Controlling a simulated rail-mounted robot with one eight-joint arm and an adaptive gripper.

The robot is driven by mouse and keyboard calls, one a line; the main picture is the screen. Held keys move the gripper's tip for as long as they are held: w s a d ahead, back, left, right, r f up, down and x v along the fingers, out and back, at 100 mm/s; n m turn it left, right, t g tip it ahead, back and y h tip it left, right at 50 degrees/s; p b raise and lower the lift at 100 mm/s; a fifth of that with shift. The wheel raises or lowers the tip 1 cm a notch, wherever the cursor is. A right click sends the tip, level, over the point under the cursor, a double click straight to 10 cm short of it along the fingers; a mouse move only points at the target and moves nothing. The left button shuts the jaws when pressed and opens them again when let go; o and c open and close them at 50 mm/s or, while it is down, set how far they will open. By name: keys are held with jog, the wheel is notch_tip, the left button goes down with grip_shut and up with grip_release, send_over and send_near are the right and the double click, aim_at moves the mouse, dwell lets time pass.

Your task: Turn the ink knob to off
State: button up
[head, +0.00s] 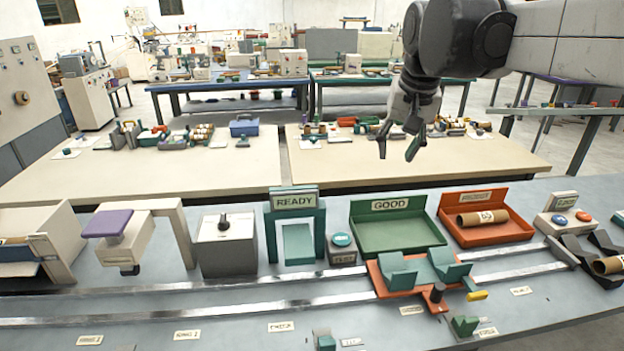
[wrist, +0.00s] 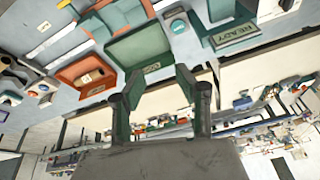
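I cannot tell how the knob is set. My gripper (head: 397,154) hangs in the air at the upper right of the head view, far from the box. Its two fingers are spread apart and empty.
The teal READY stand (head: 320,220), green GOOD tray (head: 412,242) and orange tray (head: 511,232) with a cardboard roll (head: 482,218) stand in a row. An orange carriage (head: 402,291) sits across the metal rails (head: 200,307). A purple-topped press (head: 112,224) stands left of the box.

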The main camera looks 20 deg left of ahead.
jog(key=w+a+n+g, duration=0.1)
jog(key=w+a, duration=0.4)
jog(key=a, duration=0.8)
jog(key=n+g+h+p, duration=0.1)
jog(key=n+g+p, duration=0.1)
send_over(222, 217)
notch_tip(222, 217, down, 15)
notch_tip(222, 217, down, 13)
jog(key=shift+d+f, duration=0.1)
jog(key=shift+f, duration=0.1)
grip_shut()
